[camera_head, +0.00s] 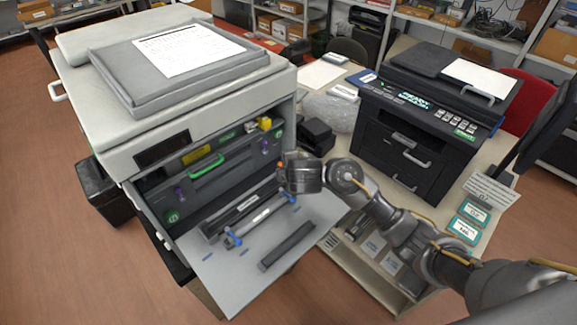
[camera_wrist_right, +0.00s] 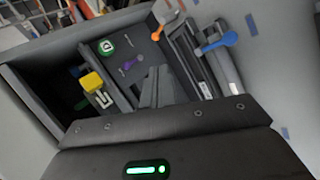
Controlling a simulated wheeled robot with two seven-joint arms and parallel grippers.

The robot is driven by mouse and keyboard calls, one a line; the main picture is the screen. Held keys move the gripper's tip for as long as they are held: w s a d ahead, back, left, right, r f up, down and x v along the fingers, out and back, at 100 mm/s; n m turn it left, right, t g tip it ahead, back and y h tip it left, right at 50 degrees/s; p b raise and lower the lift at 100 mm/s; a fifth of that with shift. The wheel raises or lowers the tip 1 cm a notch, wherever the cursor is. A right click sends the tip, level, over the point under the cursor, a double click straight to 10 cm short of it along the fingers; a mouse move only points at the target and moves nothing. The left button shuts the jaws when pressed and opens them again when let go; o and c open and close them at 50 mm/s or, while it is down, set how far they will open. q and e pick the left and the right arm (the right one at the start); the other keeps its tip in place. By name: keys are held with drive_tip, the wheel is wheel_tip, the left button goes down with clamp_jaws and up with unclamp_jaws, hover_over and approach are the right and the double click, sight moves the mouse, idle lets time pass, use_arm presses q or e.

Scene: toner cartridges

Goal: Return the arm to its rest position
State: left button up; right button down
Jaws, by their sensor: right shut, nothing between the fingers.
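My right arm reaches in from the right in the head view. Its gripper (camera_head: 284,175) is in front of the large printer's (camera_head: 190,110) open front, above the lowered flap (camera_head: 225,275). In the right wrist view the gripper's grey fingers (camera_wrist_right: 158,88) are together with nothing between them. A cartridge with blue end levers (camera_head: 262,217) lies on the flap near the opening. A separate dark cartridge (camera_head: 288,246) lies nearer the flap's outer edge. The blue lever (camera_wrist_right: 218,43) also shows in the wrist view. My left gripper is not in view.
A black printer (camera_head: 415,120) stands on the table to the right, under my forearm's far side. Clear plastic wrap (camera_head: 332,110) and a black object (camera_head: 316,136) lie between the machines. Teal-labelled boxes (camera_head: 464,228) are near the right table edge. A green handle (camera_head: 207,167) shows inside the opening.

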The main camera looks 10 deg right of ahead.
drive_tip(key=shift+s+r, duration=0.35)
drive_tip(key=shift+r, duration=0.05)
drive_tip(key=shift+w+f, duration=0.1)
